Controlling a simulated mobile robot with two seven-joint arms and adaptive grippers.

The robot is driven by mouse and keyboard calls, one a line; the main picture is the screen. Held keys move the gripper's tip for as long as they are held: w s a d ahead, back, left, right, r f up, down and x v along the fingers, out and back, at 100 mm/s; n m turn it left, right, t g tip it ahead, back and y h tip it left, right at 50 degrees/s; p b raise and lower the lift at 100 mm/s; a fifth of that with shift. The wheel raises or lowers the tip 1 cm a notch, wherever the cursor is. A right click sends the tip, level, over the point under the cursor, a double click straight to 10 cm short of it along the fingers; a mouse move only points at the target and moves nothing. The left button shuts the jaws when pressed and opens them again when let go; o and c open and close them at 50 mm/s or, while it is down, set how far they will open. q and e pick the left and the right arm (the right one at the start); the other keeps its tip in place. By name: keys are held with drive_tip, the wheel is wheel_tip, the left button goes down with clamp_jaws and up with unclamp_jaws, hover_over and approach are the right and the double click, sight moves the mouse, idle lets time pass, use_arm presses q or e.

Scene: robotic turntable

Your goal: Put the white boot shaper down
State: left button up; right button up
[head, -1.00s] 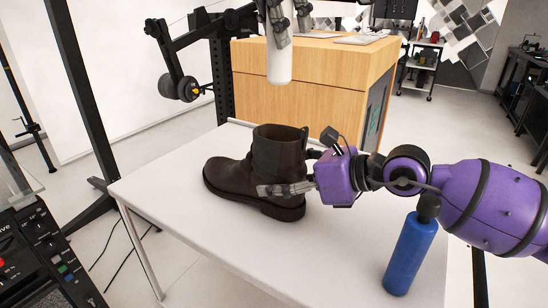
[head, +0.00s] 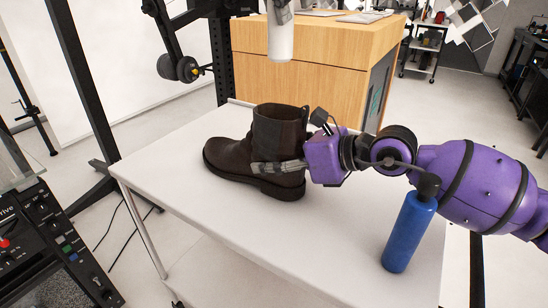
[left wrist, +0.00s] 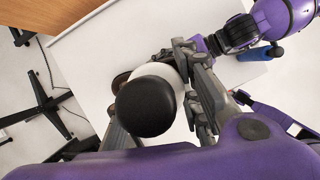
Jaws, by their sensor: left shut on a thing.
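The white boot shaper (head: 281,38) hangs upright at the top of the head view, above the boot and apart from it. My left gripper (head: 278,8) is shut on its upper part. In the left wrist view the shaper (left wrist: 178,78) shows its black round end (left wrist: 146,106) between the fingers. The dark brown boot (head: 228,155) stands upright on the white table (head: 210,225), toe to the left. My right gripper (head: 280,168) has one finger along the near side of the boot's heel. Its other finger is hidden behind the boot, so its grip is unclear.
A blue bottle (head: 408,232) with a dark top stands at the table's right, below my right arm. A wooden cabinet (head: 310,85) stands behind the table. A control panel (head: 62,248) is at the lower left. The table's front left is clear.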

sight(279, 59)
use_arm(q)
wheel_tip(279, 59, down, 4)
drive_tip(key=m+g, duration=0.1)
drive_tip(key=m, duration=0.1)
drive_tip(key=shift+f+m, duration=0.2)
drive_tip(key=shift+m, duration=0.2)
drive_tip(key=shift+h, duration=0.3)
wheel_tip(279, 59, down, 6)
drive_tip(key=shift+r, duration=0.25)
use_arm(e)
drive_tip(key=shift+s, duration=0.1)
use_arm(q)
drive_tip(key=shift+f, duration=2.05)
use_arm(e)
drive_tip(key=shift+a, duration=0.1)
use_arm(q)
drive_tip(key=shift+f, duration=0.6)
drive_tip(key=o, duration=1.2)
drive_tip(key=shift+c, duration=0.2)
use_arm(e)
drive_tip(key=shift+f, duration=0.1)
